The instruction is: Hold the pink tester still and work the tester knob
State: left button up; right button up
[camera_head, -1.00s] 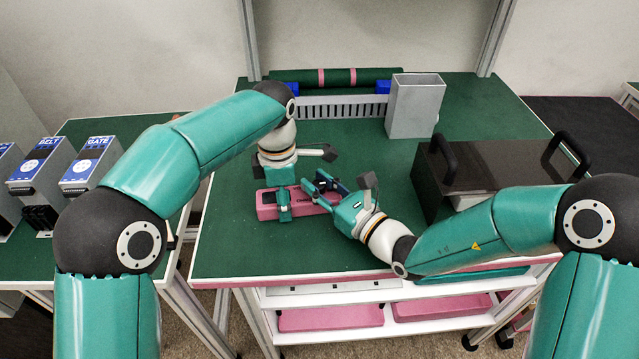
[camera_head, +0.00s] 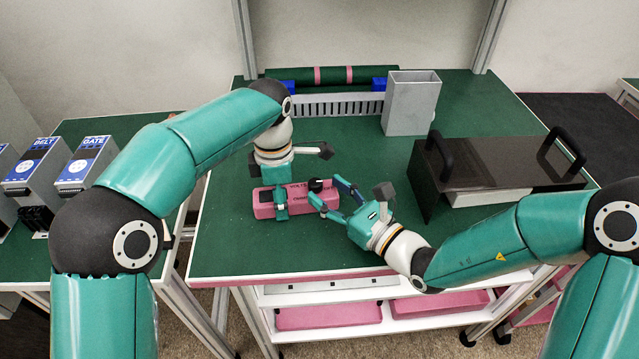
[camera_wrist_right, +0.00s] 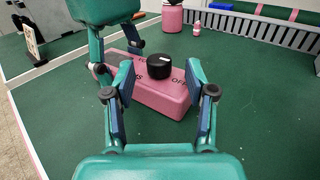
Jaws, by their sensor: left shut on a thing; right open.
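The pink tester (camera_head: 299,199) lies flat on the green bench top, and it also shows in the right wrist view (camera_wrist_right: 160,93). Its black tester knob (camera_head: 316,184) sits on top near the tester's right end; in the right wrist view the knob (camera_wrist_right: 159,66) has a white mark, with lettering beside it. My left gripper (camera_head: 281,203) comes down from above and is shut across the left part of the tester. My right gripper (camera_head: 327,194) is open, its fingers spread at the tester's right end. In the right wrist view its fingertips (camera_wrist_right: 160,75) stand apart either side of the knob, not touching it.
A grey open box (camera_head: 411,105) and a grey slotted rail (camera_head: 330,106) stand at the back. A dark case with black handles (camera_head: 480,165) stands to the right. Units labelled BELT and GATE (camera_head: 85,165) stand on the left table. The front of the bench is clear.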

jog(key=shift+v, duration=1.8)
pick_arm(q)
jog(key=o, duration=1.4)
